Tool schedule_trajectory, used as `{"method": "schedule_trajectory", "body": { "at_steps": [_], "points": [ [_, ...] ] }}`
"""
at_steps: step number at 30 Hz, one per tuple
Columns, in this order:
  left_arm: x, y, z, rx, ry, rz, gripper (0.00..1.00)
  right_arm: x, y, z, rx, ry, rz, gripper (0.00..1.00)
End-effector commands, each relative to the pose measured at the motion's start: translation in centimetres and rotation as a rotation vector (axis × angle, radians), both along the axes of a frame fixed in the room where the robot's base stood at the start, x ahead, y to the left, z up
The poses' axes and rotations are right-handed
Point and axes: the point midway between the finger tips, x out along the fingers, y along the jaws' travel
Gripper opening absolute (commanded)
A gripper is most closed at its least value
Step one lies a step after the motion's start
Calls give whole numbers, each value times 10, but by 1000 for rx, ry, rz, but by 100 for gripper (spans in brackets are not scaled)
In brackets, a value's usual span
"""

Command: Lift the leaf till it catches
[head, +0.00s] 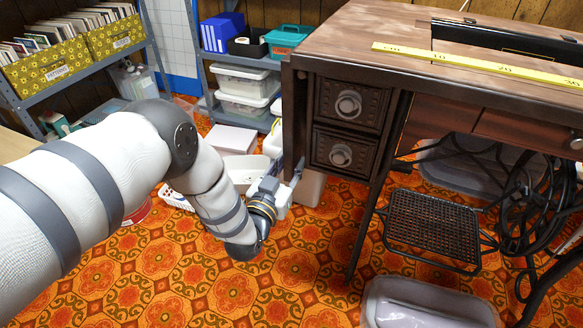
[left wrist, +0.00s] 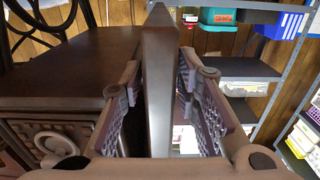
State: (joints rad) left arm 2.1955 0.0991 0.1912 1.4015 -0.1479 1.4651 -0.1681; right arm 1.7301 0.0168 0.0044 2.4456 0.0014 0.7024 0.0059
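The sewing table (head: 350,30) has a dark wooden top. Its leaf (head: 287,115) hangs down at the table's left end, seen almost edge-on in the head view. My left gripper (head: 292,172) is low at the leaf's bottom end. In the left wrist view the leaf (left wrist: 158,95) stands as a narrow upright panel between the two fingers of my left gripper (left wrist: 160,75). One finger is on each side, with the tips very close to the faces. Whether they touch is not clear. My right gripper is out of view.
A drawer stack (head: 347,103) stands beside the leaf, and a treadle plate (head: 432,228) is below the table. A metal shelf (head: 243,62) with bins is behind. A pale tub (head: 425,305) sits at the front right. The patterned floor (head: 180,275) in front is clear.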

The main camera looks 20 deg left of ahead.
Motion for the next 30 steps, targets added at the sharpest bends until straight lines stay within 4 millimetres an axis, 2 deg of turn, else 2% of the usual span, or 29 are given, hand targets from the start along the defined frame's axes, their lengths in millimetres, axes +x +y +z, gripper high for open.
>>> {"method": "schedule_trajectory", "body": {
  "at_steps": [8, 12, 23, 26, 30],
  "points": [
    [3, 0, 1, 0, -1, 0, 29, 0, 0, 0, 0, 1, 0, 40],
    [3, 0, 1, 0, -1, 0, 0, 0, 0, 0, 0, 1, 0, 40],
    [3, 7, 2, 27, -1, 0, 0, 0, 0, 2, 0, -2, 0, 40],
    [3, 17, 3, 66, -1, 0, 0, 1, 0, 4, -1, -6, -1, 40],
    [4, 40, 9, 158, -5, 1, 0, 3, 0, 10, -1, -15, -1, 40]
  ]
}}
